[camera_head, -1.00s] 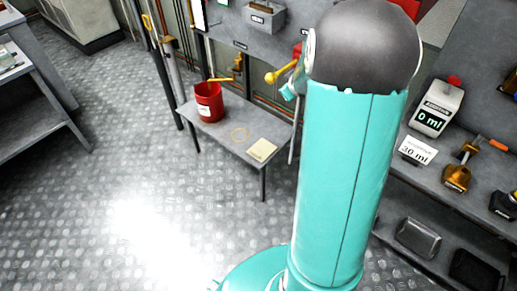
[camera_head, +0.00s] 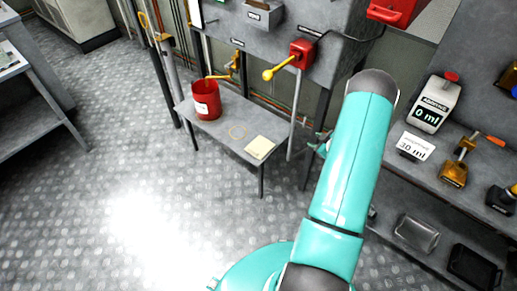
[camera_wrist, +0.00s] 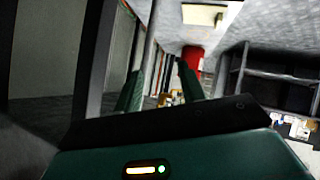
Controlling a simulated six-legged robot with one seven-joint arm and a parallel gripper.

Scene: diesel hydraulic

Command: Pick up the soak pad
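The soak pad appears to be the pale yellow square pad (camera_head: 260,147) lying flat on the right end of the low grey bench (camera_head: 222,130). In the wrist view a pale pad (camera_wrist: 203,15) shows at the top. My gripper (camera_wrist: 160,82) has two dark green fingers standing apart with nothing clearly held between them. In the head view only a small teal part of its end (camera_head: 319,145) shows left of my arm; the rest is hidden. It is to the right of the pad and apart from it.
A red bucket (camera_head: 207,103) stands on the bench left of a thin yellow ring (camera_head: 238,131). A red valve box with a yellow handle (camera_head: 300,55) is above. Open floor lies in front.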

